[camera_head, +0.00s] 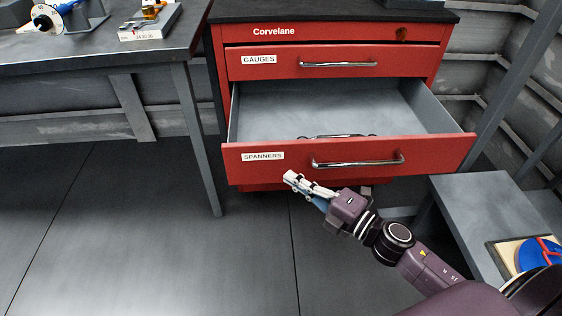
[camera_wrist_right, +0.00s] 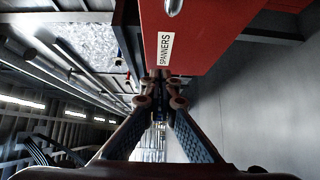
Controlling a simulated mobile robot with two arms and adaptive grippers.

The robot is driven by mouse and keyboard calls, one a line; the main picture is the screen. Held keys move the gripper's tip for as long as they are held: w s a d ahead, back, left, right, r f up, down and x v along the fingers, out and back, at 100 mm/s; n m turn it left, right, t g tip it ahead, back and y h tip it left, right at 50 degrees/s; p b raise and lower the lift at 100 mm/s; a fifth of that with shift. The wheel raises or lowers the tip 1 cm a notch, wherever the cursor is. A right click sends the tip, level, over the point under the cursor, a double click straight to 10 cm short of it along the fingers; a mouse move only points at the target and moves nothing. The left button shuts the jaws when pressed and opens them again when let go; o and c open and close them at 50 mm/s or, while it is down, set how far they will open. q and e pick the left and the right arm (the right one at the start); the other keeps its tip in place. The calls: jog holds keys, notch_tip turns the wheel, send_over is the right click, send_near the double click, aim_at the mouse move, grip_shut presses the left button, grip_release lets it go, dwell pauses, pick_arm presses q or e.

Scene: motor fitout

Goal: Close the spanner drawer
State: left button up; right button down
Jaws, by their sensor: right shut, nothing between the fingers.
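The spanner drawer (camera_head: 345,158), labelled SPANNERS, stands pulled out of the red Corvelane cabinet (camera_head: 330,30). Its grey inside is visible, with a dark slim item (camera_head: 335,135) just behind the front panel. A metal bar handle (camera_head: 358,161) crosses the drawer front. My right gripper (camera_head: 288,178) is shut and empty, just below and in front of the drawer face, left of the handle. In the right wrist view the shut fingertips (camera_wrist_right: 161,80) are close to the red drawer front (camera_wrist_right: 205,35); I cannot tell whether they touch it. My left gripper is not in view.
The GAUGES drawer (camera_head: 335,62) above is shut. A grey workbench (camera_head: 100,50) stands at left, its leg near the cabinet. A low grey table (camera_head: 480,205) with a blue and red item (camera_head: 540,255) is at right. The floor in front is clear.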

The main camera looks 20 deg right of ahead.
jog(key=w, duration=0.4)
jog(key=w+a, duration=0.1)
jog(key=w, duration=0.1)
jog(key=shift+w+d, duration=0.2)
jog(key=shift+w, duration=0.3)
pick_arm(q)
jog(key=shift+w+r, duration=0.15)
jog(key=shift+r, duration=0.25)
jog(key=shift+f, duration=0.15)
